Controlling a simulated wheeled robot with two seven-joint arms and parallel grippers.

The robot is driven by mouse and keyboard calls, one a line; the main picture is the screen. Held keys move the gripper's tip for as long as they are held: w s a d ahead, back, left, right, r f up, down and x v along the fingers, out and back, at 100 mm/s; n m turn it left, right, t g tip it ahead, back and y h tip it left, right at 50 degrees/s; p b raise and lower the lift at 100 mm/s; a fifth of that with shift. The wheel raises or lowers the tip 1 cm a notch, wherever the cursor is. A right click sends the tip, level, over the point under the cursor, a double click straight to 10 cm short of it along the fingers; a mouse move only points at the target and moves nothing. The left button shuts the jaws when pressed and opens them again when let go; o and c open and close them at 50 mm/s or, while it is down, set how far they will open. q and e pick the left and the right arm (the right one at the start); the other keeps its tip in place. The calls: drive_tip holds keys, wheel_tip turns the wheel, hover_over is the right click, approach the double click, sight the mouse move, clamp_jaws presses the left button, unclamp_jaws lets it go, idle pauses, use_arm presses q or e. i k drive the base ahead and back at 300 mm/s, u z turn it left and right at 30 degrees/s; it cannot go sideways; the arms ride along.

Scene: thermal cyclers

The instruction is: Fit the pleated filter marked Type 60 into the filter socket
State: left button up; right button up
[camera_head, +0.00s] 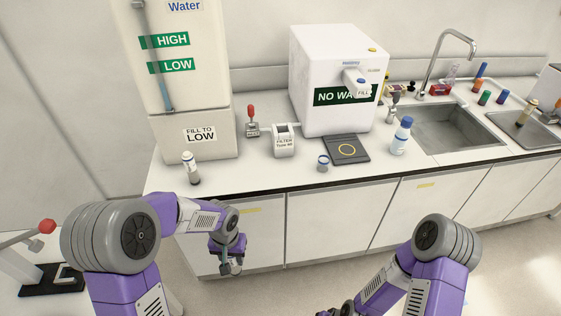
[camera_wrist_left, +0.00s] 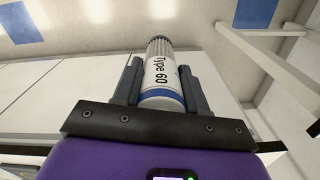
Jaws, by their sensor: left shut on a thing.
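The pleated filter (camera_wrist_left: 163,74), a white cylinder printed "Type 60" with a blue band and a grey pleated end, stands between the fingers of my left gripper (camera_wrist_left: 160,85) in the left wrist view. The fingers are shut on it. In the head view my left gripper (camera_head: 230,268) hangs in front of the cabinet doors, below the counter edge; the filter is hard to make out there. The filter socket (camera_head: 284,141), a white housing labelled "FILTER Type 60", stands on the counter, up and right of the gripper. My right gripper is out of view below the bottom edge.
A water tank (camera_head: 190,100) and a red-handled valve (camera_head: 251,122) stand left of the socket. A white dispenser (camera_head: 325,65) stands behind right, with a dark pad (camera_head: 333,156) before it. A small bottle (camera_head: 190,167), a small jar (camera_head: 323,163) and a blue-capped bottle (camera_head: 400,138) stand nearby.

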sight(326, 61)
drive_tip(key=u, duration=0.1)
drive_tip(key=k, duration=0.4)
drive_tip(key=z, duration=1.25)
drive_tip(key=i, duration=1.35)
drive_tip(key=u, duration=0.65)
